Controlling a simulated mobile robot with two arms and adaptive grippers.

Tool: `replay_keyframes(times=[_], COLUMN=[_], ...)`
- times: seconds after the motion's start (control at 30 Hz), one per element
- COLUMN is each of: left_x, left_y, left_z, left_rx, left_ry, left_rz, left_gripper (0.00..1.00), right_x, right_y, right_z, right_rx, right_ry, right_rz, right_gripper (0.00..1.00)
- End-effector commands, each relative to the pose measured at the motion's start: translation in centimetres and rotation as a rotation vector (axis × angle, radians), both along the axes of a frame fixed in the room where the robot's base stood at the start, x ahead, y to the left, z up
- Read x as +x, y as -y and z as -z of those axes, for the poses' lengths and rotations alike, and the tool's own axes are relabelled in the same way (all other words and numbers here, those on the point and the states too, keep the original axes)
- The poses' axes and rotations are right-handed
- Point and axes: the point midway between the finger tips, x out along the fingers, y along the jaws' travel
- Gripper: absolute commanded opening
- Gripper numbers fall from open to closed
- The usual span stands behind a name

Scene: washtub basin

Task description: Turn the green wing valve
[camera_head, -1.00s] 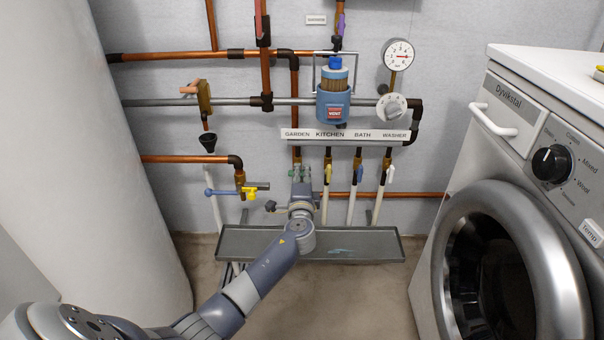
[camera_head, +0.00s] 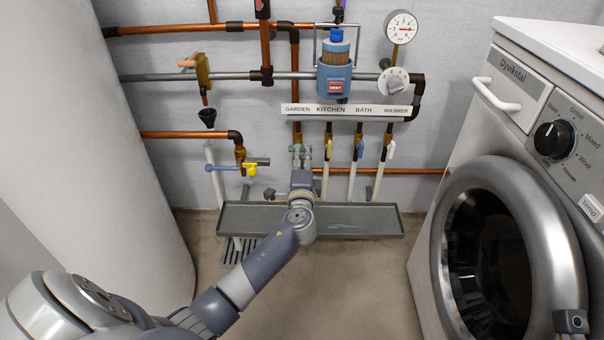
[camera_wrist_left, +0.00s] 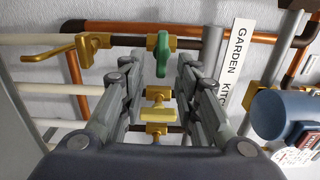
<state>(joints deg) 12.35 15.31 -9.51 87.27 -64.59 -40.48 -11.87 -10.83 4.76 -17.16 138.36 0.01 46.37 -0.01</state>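The green wing valve (camera_wrist_left: 162,53) shows in the left wrist view on a brass fitting, between the tips of my left gripper's two fingers (camera_wrist_left: 162,72). The fingers stand apart on either side of it, with visible gaps, and no contact shows. In the head view my left gripper (camera_head: 301,157) reaches up to the pipe under the GARDEN label, and it largely hides the valve there. My right gripper's fingers do not show.
Yellow, blue and white valve handles (camera_head: 390,151) sit just right of my left gripper. A grey tray (camera_head: 378,222) lies below. The washing machine (camera_head: 519,120) stands at the right.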

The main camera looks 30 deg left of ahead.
Motion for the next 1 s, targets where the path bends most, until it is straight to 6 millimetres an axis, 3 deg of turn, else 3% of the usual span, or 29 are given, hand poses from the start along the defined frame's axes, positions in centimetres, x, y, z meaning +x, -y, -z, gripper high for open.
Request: replay_keyframes(times=[0.2,0.4,1.0], left_x=[-3.8,-5.9,-6.4], left_y=[2.4,3.7,3.9], left_z=[0.2,0.1,0.0], left_rx=[-0.003,-0.001,0.000], left_ry=[-0.002,-0.002,-0.001], left_rz=[0.001,0.001,0.000], left_gripper=[0.30,0.30,0.30], right_x=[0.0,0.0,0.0], right_y=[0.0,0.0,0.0], right_z=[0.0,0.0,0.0], right_rx=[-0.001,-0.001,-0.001], right_ry=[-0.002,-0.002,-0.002], right_rz=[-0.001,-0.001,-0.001], right_gripper=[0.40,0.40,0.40])
